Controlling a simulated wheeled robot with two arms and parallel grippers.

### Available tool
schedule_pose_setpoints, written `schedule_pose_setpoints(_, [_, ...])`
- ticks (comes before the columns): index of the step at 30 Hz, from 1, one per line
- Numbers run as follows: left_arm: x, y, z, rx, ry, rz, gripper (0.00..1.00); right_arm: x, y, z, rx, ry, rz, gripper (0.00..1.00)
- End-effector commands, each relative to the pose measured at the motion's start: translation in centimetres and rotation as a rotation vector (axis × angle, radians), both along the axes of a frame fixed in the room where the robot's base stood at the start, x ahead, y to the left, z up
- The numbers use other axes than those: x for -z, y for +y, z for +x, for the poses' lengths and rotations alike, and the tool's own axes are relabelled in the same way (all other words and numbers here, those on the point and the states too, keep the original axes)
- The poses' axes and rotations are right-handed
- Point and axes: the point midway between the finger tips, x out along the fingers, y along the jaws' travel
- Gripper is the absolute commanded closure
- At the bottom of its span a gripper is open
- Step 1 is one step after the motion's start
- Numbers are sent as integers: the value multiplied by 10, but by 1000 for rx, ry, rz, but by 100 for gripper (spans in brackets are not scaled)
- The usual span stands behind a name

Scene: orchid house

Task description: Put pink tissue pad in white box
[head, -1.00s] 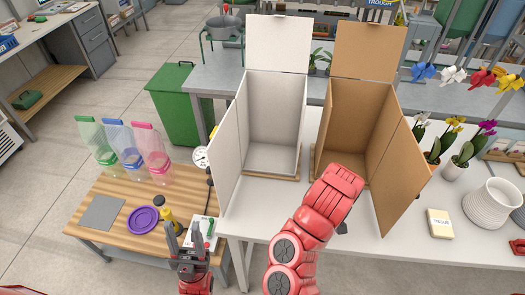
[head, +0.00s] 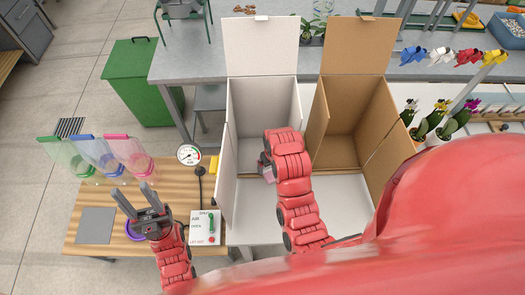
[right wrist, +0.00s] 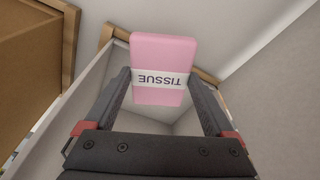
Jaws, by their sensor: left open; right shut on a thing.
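The pink tissue pad (right wrist: 163,52) has a white band reading TISSUE. My right gripper (right wrist: 160,84) is shut on it, with a dark finger at each side. In the head view the pad (head: 268,174) is a small pink patch, mostly hidden by my red right wrist. The white box (head: 262,48) stands open towards me with its top flap raised. The pad and right gripper are at its open front, with pale walls behind them in the wrist view; I cannot tell how deep they are. My left gripper (head: 133,203) is open and empty above the side table.
A brown cardboard box (head: 358,48) stands open just right of the white box. Below my left gripper are a purple disc (head: 133,232) and a grey pad (head: 95,226). A dial gauge (head: 188,154) and a white switch panel (head: 205,228) sit nearby. Potted orchids (head: 440,125) stand at right.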

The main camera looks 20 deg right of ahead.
Motion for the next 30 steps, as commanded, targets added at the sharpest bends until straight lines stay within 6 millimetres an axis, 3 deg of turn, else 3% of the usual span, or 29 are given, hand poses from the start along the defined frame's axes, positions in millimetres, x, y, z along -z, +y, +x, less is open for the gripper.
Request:
schedule_pose_setpoints(1, [12,0,0,0,0,0,50,6,-1,14,-1,-2,-2,64])
schedule_pose_setpoints(6, [33,0,0,0,0,0,50,11,0,53,0,-2,-1,64])
schedule_pose_setpoints(10, [43,0,0,0,0,0,50,10,1,72,0,-3,-1,64])
schedule_pose_setpoints(18, [53,0,0,0,-1,0,50,11,1,88,1,0,-1,64])
schedule_pose_setpoints(24, [31,0,0,0,-1,0,50,34,1,84,2,9,0,64])
schedule_pose_setpoints(30, [32,0,0,0,0,0,50,43,1,86,1,-1,-1,64])
